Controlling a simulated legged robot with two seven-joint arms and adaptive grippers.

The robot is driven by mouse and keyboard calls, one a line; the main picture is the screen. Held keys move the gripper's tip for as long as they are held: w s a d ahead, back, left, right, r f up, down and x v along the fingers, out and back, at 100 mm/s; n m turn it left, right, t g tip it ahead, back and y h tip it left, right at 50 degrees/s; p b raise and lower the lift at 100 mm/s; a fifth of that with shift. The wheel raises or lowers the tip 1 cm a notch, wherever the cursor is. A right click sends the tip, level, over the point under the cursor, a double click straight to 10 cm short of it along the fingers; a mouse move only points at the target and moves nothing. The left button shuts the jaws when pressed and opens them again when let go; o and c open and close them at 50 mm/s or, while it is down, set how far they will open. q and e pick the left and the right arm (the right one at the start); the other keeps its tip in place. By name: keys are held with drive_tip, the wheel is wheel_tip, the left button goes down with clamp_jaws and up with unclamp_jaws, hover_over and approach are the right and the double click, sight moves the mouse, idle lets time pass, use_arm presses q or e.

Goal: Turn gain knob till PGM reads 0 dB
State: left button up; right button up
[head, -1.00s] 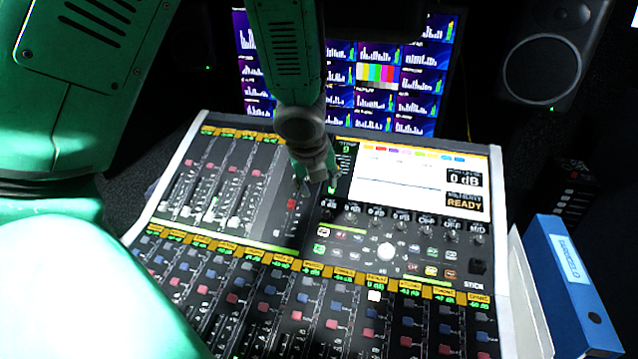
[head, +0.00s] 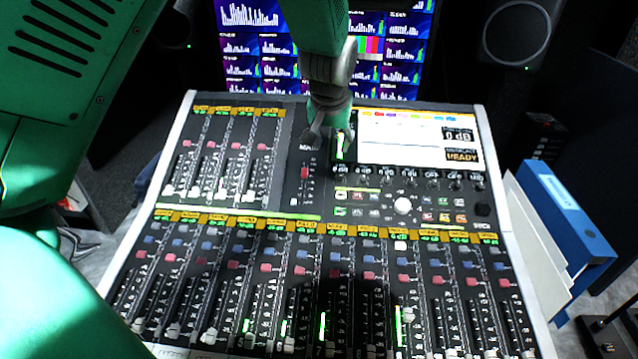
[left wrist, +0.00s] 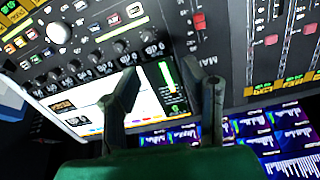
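My left gripper (head: 329,143) is open and empty, pointing down over the console by the left edge of its white screen (head: 402,136). In the left wrist view its two fingers (left wrist: 171,78) stand apart, with a green level meter (left wrist: 166,75) between them. A row of small dark knobs (head: 408,181) runs below the screen; I cannot read which is the gain knob. A larger white round knob (head: 403,205) sits below that row, and it also shows in the left wrist view (left wrist: 58,32). A readout (head: 457,135) at the screen's right reads 0 dB. My right gripper is out of view.
The mixing console (head: 480,243) carries several faders with red and blue buttons. Monitors (head: 255,60) with level graphs stand behind it. A speaker (head: 517,32) is at the back right and a blue binder (head: 562,215) stands to the right.

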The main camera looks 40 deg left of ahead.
sight(340, 177)
use_arm(q)
drive_tip(key=shift+n, duration=0.4)
drive_tip(key=x, duration=1.2)
drive_tip(key=shift+w+d+f, duration=0.1)
drive_tip(key=shift+d+f, duration=0.1)
drive_tip(key=shift+f, duration=0.1)
drive_tip(key=shift+d+f, duration=0.1)
drive_tip(key=shift+d, duration=0.15)
drive_tip(key=shift+w+d+f, duration=0.15)
drive_tip(key=shift+w+d, duration=0.15)
drive_tip(key=shift+d, duration=0.75)
drive_tip(key=shift+a, duration=0.25)
drive_tip(key=c, duration=0.5)
drive_tip(key=shift+s+a, duration=0.1)
drive_tip(key=shift+a, duration=0.25)
clamp_jaws()
drive_tip(key=shift+s+a, duration=0.1)
drive_tip(key=shift+a, duration=0.2)
drive_tip(key=shift+d, duration=0.45)
drive_tip(key=shift+a+m+p, duration=0.15)
drive_tip(key=shift+m+p, duration=0.2)
drive_tip(key=shift+m, duration=0.25)
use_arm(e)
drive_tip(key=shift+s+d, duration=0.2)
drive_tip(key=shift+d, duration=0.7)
